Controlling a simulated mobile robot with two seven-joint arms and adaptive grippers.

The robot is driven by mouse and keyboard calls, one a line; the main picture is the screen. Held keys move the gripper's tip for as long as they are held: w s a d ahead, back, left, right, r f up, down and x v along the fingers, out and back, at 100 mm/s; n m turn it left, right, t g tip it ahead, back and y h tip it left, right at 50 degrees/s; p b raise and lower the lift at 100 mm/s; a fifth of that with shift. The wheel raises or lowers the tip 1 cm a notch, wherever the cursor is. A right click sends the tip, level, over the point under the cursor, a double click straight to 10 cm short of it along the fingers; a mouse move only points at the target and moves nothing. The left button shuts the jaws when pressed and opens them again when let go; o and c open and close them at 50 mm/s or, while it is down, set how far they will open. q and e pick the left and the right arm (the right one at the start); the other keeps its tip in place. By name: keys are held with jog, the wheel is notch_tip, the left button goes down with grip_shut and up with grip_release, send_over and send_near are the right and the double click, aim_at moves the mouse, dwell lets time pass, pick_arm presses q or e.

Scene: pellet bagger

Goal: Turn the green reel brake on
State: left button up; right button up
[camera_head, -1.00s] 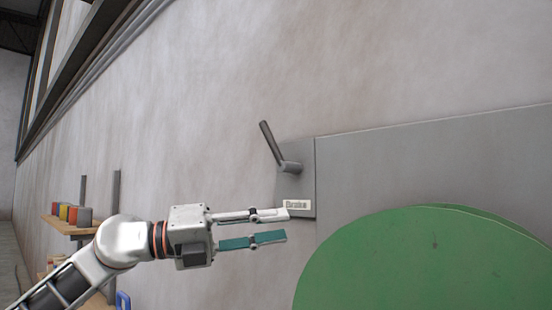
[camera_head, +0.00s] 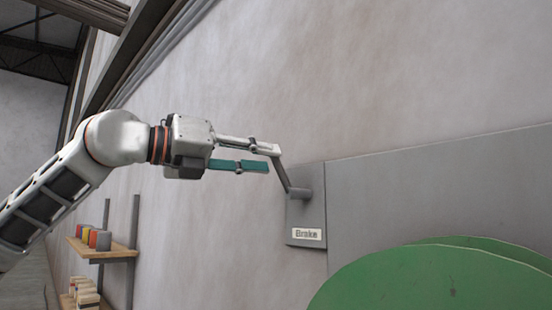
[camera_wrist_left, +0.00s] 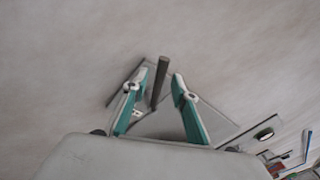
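The brake lever (camera_head: 284,176) is a dark grey handle that leans up and left from a round hub (camera_head: 300,193) on a grey plate. A label reading "Brake" (camera_head: 307,234) sits below the hub. The green reel (camera_head: 430,280) is at the lower right. My left gripper (camera_head: 273,160) is at the lever's upper end, and its fingertips cover the lever's tip in the head view. Contact cannot be told. My right gripper is not in view.
A large grey panel (camera_head: 440,185) stands right of the lever, behind the reel. A wooden shelf (camera_head: 105,252) with small coloured boxes (camera_head: 96,238) is at the lower left. The wall around the lever is bare.

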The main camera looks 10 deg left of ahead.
aim_at(272, 160)
pick_arm(q)
jog(key=x, duration=0.3)
jog(key=shift+w+d, duration=0.15)
jog(key=shift+d, duration=0.05)
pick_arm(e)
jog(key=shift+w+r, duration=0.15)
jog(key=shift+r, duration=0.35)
pick_arm(q)
grip_shut()
